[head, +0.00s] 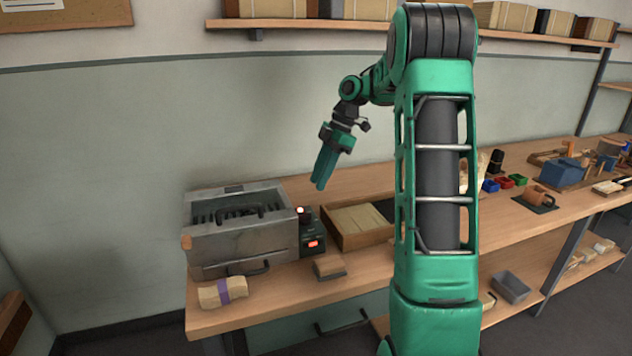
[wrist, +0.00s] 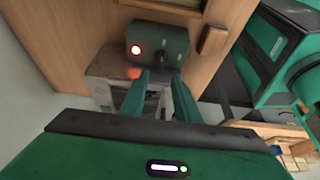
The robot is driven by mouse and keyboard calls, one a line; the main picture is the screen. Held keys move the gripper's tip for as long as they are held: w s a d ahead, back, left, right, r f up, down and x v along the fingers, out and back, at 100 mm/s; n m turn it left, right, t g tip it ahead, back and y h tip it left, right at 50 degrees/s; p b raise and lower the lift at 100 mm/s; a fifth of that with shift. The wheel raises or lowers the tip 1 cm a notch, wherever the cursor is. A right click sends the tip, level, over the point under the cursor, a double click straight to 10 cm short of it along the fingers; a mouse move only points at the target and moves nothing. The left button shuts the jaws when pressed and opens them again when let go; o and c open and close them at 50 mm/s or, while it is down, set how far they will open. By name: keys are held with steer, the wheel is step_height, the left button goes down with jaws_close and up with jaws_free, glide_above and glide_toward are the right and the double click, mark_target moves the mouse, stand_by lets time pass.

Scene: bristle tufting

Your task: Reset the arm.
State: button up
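My green arm rises in front of the head camera and bends over to the left. My gripper (head: 323,172) hangs in the air above the bench, fingers pointing down, above the back right of the grey metal machine. In the wrist view my gripper (wrist: 160,90) has its two fingers apart with nothing held between them. Beyond the fingertips are the metal machine (wrist: 105,88) and its dark control box (wrist: 160,43) with a glowing lamp. The fingers touch nothing that I can see.
On the bench (head: 200,318) stand the grey machine (head: 240,249), the control box (head: 313,236), a wooden block (head: 328,267), a purple-banded bundle (head: 224,291) and a wooden tray (head: 358,220). Small coloured bins (head: 505,182) are to the right. A wall shelf (head: 300,23) runs above.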

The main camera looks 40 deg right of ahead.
stand_by(0.3)
steer(key=s+a+r+m+h, duration=0.1)
steer(key=s+a+m, duration=0.2)
steer(key=s+m, duration=0.4)
steer(key=s+a+r+m+h, duration=0.1)
steer(key=s+a+m, duration=0.3)
steer(key=s, duration=0.5)
steer(key=s+a+f+m+h, duration=0.1)
steer(key=s+f+m, duration=0.2)
steer(key=s, duration=0.7)
steer(key=s+a+f+m+g+h, duration=0.1)
steer(key=s+f+m, duration=0.1)
steer(key=s+m, duration=0.5)
steer(key=s, duration=0.2)
steer(key=shift+s+f, duration=0.4)
steer(key=shift+w+f, duration=0.25)
steer(key=shift+w, duration=0.4)
